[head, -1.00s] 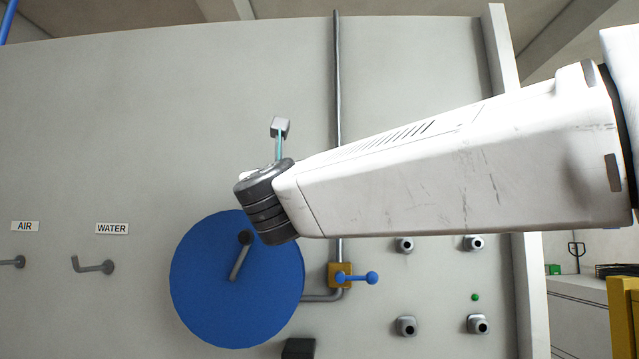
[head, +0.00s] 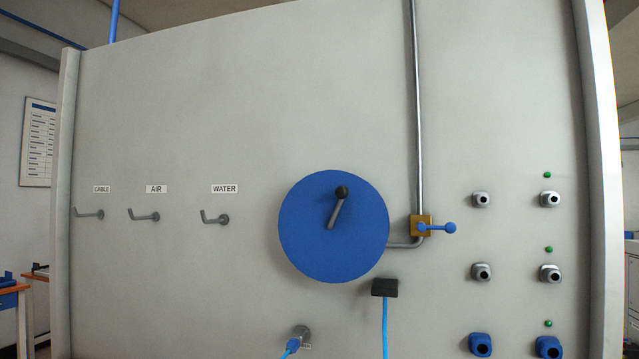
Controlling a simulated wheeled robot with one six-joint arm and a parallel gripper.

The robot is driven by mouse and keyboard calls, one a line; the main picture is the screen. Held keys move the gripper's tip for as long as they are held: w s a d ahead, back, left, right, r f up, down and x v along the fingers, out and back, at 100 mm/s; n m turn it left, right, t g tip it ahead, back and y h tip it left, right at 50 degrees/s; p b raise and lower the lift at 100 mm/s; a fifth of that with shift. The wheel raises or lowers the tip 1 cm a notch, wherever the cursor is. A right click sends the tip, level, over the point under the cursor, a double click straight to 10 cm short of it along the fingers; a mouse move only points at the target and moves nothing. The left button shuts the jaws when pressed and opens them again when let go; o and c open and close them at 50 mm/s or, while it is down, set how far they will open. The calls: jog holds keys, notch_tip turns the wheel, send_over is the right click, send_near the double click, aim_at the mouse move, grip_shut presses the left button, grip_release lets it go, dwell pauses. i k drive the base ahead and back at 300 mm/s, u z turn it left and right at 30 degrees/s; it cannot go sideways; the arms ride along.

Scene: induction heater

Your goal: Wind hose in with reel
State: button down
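The hose reel (head: 310,240) is a round blue disc on the light grey wall panel. Its crank (head: 336,210) is a grey arm with a black knob, pointing up and slightly right. A black block (head: 384,288) sits below the reel's lower right edge. A light blue hose (head: 385,330) hangs straight down from it and leaves the bottom of the picture. A blue connector (head: 292,346) is at a grey round fitting (head: 301,333) low on the panel; its lower part is cut off. My gripper is not in view.
A yellow valve (head: 416,220) with a blue handle sits on a grey pipe right of the reel. Hooks labelled CABLE (head: 90,214), AIR (head: 145,216) and WATER (head: 216,218) are left. Several sockets (head: 481,272) are right. An orange-topped table (head: 14,289) stands far left.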

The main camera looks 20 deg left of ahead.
aim_at(333, 226)
jog(key=k, duration=0.95)
jog(key=u, duration=0.85)
jog(key=i, duration=1.35)
jog(key=z, duration=0.2)
